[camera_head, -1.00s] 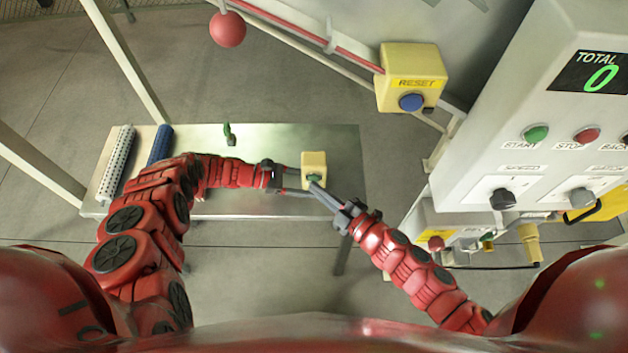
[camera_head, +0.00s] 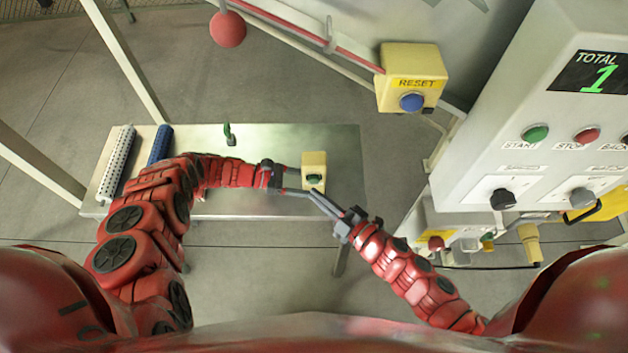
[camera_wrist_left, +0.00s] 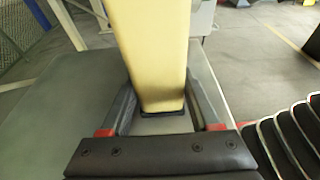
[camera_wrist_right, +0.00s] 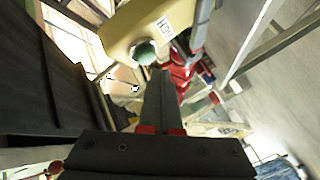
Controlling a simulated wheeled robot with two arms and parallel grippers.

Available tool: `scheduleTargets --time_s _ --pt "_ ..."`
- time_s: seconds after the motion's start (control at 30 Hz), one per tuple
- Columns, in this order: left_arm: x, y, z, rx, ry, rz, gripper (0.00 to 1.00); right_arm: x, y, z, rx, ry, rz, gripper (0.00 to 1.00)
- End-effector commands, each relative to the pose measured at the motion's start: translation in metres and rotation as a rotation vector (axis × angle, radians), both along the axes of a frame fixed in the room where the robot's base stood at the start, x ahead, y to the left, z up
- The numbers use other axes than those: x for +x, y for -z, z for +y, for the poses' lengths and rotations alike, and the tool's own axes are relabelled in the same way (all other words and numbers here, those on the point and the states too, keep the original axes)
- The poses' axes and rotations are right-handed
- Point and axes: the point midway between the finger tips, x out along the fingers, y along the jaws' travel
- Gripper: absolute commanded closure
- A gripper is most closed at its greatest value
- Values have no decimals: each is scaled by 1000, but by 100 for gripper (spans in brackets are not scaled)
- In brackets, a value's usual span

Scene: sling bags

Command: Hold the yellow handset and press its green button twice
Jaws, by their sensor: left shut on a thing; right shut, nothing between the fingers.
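The yellow handset (camera_head: 315,162) is held over the metal table in the head view. Its green button (camera_head: 314,178) faces up and is uncovered. My left gripper (camera_head: 298,181) is shut on the handset, whose yellow body also fills the space between the fingers in the left wrist view (camera_wrist_left: 155,50). My right gripper (camera_head: 314,195) is shut and empty, its tips just below the button in the picture. In the right wrist view the green button (camera_wrist_right: 144,52) shows just beyond the closed fingers (camera_wrist_right: 159,78), with a small gap visible.
The white panel's TOTAL display (camera_head: 590,72) reads 1. A yellow RESET box (camera_head: 410,62) with a blue button hangs above right, and a red ball (camera_head: 228,29) above left. The metal table (camera_head: 270,145) carries a small green item (camera_head: 229,134) and two rolls at left.

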Motion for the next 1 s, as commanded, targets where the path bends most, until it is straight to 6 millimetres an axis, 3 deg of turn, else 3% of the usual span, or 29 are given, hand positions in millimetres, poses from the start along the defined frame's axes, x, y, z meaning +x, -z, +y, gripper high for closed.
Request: scheduleTargets --time_s 0.57,1.0 --pt "0 1 0 1 1 1 69 -48 1 0 -1 1 2 100" --pt "0 1 0 1 1 1 69 -49 0 0 -1 1 0 100"
